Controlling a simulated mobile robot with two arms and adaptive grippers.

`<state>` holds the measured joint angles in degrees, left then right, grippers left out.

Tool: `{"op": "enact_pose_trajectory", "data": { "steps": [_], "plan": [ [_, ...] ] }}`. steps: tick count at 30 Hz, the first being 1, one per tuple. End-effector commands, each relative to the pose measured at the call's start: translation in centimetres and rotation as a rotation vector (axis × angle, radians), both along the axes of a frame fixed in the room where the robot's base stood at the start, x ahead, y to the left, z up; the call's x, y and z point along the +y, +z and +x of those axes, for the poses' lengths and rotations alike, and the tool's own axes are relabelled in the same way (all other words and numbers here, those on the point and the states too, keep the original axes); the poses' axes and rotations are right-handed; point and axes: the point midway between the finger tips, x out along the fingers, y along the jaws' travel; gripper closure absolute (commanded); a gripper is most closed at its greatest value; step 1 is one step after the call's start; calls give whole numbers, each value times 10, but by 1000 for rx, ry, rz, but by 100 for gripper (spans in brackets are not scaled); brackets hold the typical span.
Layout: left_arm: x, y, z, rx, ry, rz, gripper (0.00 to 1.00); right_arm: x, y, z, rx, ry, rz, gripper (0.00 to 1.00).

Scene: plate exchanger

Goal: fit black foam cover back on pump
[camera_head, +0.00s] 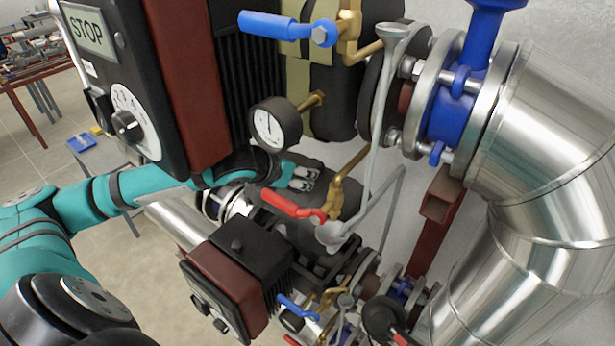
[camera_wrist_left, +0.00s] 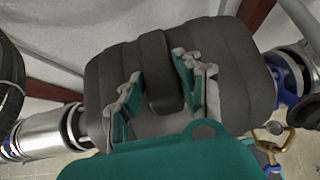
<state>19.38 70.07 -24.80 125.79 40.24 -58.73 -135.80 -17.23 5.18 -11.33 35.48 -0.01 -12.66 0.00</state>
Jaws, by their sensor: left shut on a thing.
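The black foam cover (camera_wrist_left: 105,75) fills the middle of the left wrist view, a padded dark grey block with a raised band (camera_wrist_left: 157,60) across it. My left gripper (camera_wrist_left: 160,92) has one finger on each side of this band and is shut on it. In the head view the cover (camera_head: 335,205) shows only partly, behind the gauge and the red valve handle, and my left gripper (camera_head: 303,177) reaches it from the left. My right gripper is not in view.
A large motor box with a STOP label (camera_head: 90,35) and a pressure gauge (camera_head: 275,125) stand close to my left arm. A red-handled valve (camera_head: 290,205) and grey pipes are in front of the cover. Steel pipes (camera_wrist_left: 50,135) run at both sides of it.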

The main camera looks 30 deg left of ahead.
Motion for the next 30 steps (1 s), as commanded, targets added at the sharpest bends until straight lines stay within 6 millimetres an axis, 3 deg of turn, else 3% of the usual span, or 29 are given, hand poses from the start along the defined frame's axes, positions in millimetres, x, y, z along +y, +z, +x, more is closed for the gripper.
{"op": "enact_pose_trajectory", "data": {
  "steps": [16,30],
  "plan": [
    [0,-13,0,-2,0,0,100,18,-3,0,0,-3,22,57],
    [0,-28,0,-1,1,-1,100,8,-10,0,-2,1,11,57]
  ]
}}
